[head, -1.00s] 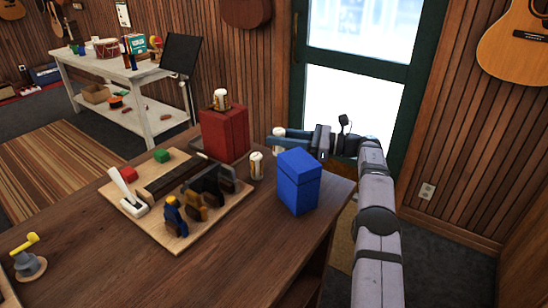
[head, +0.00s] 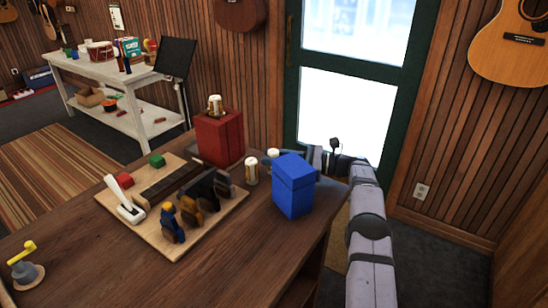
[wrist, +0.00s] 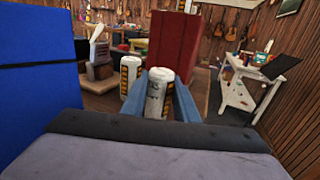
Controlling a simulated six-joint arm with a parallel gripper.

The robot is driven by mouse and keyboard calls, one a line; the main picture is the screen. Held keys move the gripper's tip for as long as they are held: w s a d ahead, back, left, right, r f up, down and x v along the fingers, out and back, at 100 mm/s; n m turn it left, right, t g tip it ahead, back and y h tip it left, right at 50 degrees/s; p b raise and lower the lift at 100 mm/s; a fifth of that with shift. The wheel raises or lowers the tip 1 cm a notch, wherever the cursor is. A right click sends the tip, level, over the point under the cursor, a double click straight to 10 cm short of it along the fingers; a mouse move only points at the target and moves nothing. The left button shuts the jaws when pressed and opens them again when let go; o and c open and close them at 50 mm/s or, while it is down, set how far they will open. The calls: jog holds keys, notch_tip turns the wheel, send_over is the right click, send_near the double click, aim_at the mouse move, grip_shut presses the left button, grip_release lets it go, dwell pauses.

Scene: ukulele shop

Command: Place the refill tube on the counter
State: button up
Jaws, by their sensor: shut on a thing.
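My gripper (wrist: 160,90) is shut on a white tube with a dark and orange label (wrist: 158,94), held upright between its blue fingers. In the head view this held tube (head: 272,155) shows just behind the blue box, low over the counter's (head: 100,235) back edge; I cannot tell if its base touches. The gripper itself is mostly hidden there by the blue box. A similar tube (head: 251,171) stands upright on the counter to its left, also seen in the wrist view (wrist: 130,72). Another tube (head: 214,104) stands on the red box.
The blue box (head: 293,186) stands close in front of my gripper. The red box (head: 220,138) stands to the left and behind. A wooden board (head: 160,240) with small ukulele stands and blocks takes up the counter's middle.

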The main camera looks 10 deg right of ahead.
jog(key=shift+f+b, duration=0.15)
jog(key=shift+b, duration=0.2)
jog(key=o, duration=1.1)
jog(key=shift+r+p, duration=0.2)
jog(key=shift+p, duration=0.15)
jog(key=b+v, duration=0.2)
jog(key=v, duration=0.3)
jog(key=shift+s+d+f, duration=0.1)
jog(key=shift+d+f, duration=0.1)
jog(key=shift+d, duration=0.05)
jog(key=shift+r+b+v, duration=0.2)
jog(key=shift+b+v, duration=0.2)
jog(key=shift+v, duration=0.65)
